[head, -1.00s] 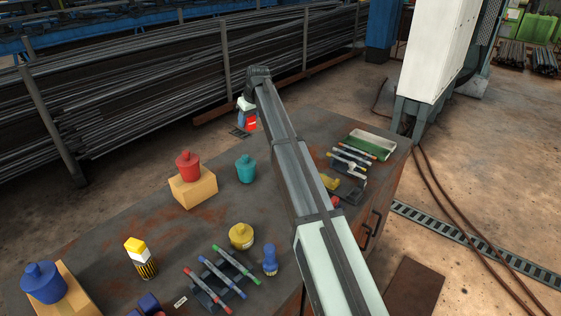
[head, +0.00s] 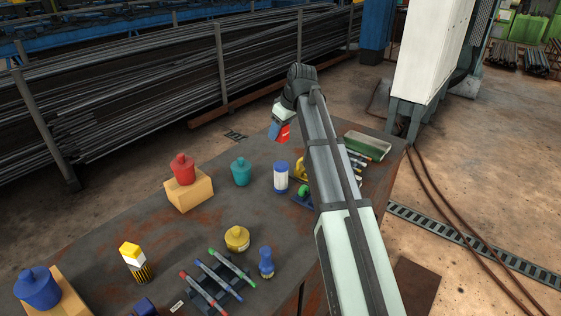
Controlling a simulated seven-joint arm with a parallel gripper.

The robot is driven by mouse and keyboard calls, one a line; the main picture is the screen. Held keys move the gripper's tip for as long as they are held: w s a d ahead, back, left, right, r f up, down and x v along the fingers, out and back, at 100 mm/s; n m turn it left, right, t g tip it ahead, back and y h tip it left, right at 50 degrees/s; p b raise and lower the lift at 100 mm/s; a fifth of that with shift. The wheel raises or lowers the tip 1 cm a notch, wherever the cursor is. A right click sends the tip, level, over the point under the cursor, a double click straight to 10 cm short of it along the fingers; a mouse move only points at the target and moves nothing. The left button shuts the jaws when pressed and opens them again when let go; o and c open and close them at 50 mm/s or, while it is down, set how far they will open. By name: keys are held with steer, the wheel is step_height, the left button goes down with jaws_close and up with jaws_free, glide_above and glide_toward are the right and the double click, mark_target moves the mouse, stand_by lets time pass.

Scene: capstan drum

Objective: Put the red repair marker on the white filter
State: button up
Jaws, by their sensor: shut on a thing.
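My gripper (head: 279,122) is at the end of my arm above the far edge of the table. It is shut on a small red piece with a white mark, which I take for the red repair marker (head: 284,134). The fingers hide part of it. The white filter (head: 281,184) is an upright white cylinder with a blue top and blue band. It stands on the table below and nearer than my gripper. The red piece is clear of it.
A teal pot (head: 241,172) stands left of the filter, and a red pot (head: 183,169) on a wooden block (head: 188,194) farther left. A yellow pot (head: 237,238), a blue bottle (head: 266,263) and a rack of pens (head: 213,283) stand nearer. My arm covers part of the right side.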

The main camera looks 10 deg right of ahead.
mark_target(286, 139)
steer(key=shift+f, duration=4.75)
steer(key=shift+f, duration=0.2)
steer(key=o, duration=1.1)
steer(key=shift+r, duration=0.15)
steer(key=v, duration=1.2)
